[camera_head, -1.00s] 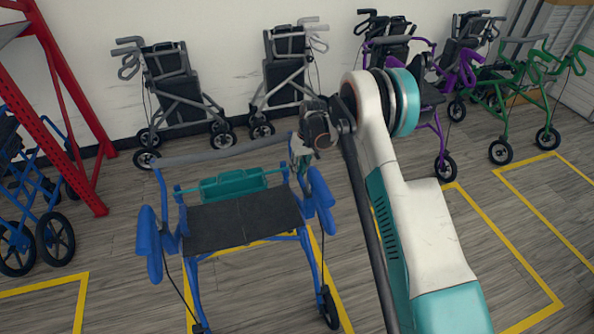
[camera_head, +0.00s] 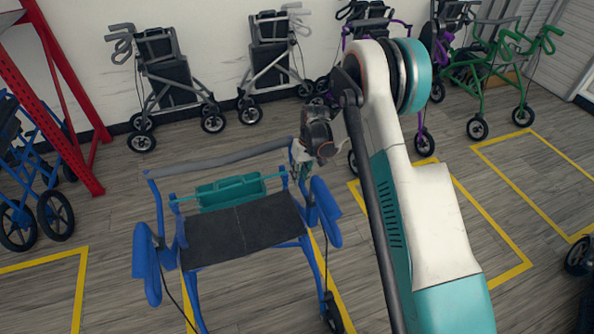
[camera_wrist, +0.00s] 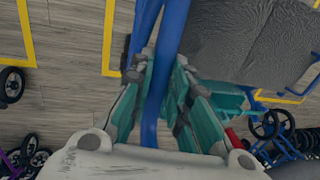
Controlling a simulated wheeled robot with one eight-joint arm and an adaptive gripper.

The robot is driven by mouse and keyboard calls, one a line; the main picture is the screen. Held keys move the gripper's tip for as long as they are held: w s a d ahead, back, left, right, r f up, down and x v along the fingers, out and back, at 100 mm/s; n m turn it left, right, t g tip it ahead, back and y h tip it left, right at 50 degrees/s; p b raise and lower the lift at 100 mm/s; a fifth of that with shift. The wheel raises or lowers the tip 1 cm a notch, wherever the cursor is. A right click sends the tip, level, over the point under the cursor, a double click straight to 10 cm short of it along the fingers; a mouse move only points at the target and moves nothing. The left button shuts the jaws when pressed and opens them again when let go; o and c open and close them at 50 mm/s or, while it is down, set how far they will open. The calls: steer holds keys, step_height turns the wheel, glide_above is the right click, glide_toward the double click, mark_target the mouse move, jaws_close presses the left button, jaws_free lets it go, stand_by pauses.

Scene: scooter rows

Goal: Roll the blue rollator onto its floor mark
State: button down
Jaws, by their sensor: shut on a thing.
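The blue rollator (camera_head: 240,228) stands upright in front of me, with a dark seat, a teal pouch and a grey back bar. My gripper (camera_head: 305,160) is at its far right upright. In the wrist view my gripper (camera_wrist: 157,95) is shut on a blue frame tube (camera_wrist: 153,120), with teal fingers on either side. Yellow lines of a floor mark (camera_head: 338,285) show beneath and beside the rollator. Its seat and frame hide much of that outline. I cannot tell exactly where all its wheels stand against the lines.
A purple rollator (camera_head: 424,140) and a green one (camera_head: 495,82) stand right. A red rack (camera_head: 60,110) and another blue rollator (camera_head: 30,175) are left. Another yellow outline (camera_head: 515,268) lies right, partly behind my arm.

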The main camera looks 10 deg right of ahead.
steer(key=shift+s, duration=0.15)
steer(key=c, duration=1.5)
jaws_free()
steer(key=r, duration=0.4)
steer(key=d+r, duration=0.1)
steer(key=r, duration=0.3)
steer(key=d+r, duration=0.1)
steer(key=r, duration=0.2)
steer(key=shift+w+d+r, duration=0.2)
steer(key=shift+w+r, duration=0.1)
steer(key=shift+r, duration=0.1)
